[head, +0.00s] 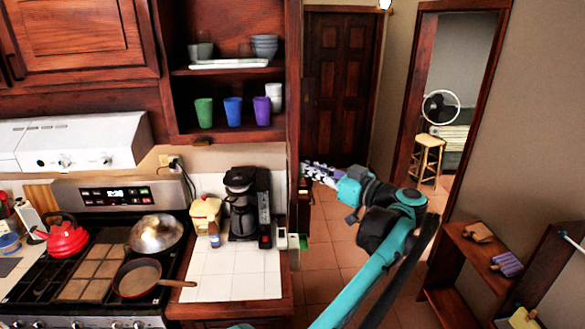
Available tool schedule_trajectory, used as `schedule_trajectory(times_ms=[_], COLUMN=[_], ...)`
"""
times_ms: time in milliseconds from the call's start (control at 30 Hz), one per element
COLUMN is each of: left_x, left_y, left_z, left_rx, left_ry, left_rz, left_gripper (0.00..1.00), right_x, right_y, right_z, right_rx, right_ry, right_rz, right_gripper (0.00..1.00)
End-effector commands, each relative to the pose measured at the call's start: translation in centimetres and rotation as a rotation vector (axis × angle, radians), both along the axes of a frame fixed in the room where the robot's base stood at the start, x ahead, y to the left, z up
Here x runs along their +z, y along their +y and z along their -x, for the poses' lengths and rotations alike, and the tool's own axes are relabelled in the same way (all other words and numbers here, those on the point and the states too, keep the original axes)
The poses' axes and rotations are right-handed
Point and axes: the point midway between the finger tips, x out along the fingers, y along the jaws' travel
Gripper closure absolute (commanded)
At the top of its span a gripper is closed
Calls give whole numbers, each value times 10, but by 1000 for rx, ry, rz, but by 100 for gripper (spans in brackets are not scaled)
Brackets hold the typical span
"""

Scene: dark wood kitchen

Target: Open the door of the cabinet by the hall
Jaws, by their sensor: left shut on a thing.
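The wall cabinet (181,100) by the hall shows its inside, with cups and bowls on two shelves. A narrow dark red wood panel (293,75) stands nearly edge-on along its right side; I cannot tell clearly whether it is the door or the cabinet's side. My left gripper (308,170) is at the end of the teal arm, just right of and below this panel. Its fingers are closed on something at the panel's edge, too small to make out. My right gripper is not in view.
A coffee maker (243,205) stands on the white tiled counter (235,280) below the cabinet. Left is a stove with a red kettle (63,238) and pans. The tiled hall floor (325,255) is open behind my arm. A low shelf (440,300) stands at right.

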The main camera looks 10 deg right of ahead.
Motion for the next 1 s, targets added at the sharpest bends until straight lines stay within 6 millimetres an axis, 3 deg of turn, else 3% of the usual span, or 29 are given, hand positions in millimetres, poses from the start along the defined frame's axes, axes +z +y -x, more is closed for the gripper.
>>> schedule_trajectory(times_ms=[533, 600, 633, 1000], left_x=[2, 2, 2, 1], left_y=[-8, -8, -8, -9], left_z=[0, 0, 0, 1], left_rx=[5, 5, 5, 5], left_ry=[-3, -3, -3, -1], left_rz=[-3, -3, -3, -1], left_gripper=[100, 75, 70, 70], right_x=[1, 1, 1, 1], right_y=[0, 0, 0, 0], right_z=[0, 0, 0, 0], right_rx=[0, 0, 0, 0], right_ry=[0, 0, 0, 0], right_rz=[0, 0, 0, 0], right_gripper=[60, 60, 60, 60])
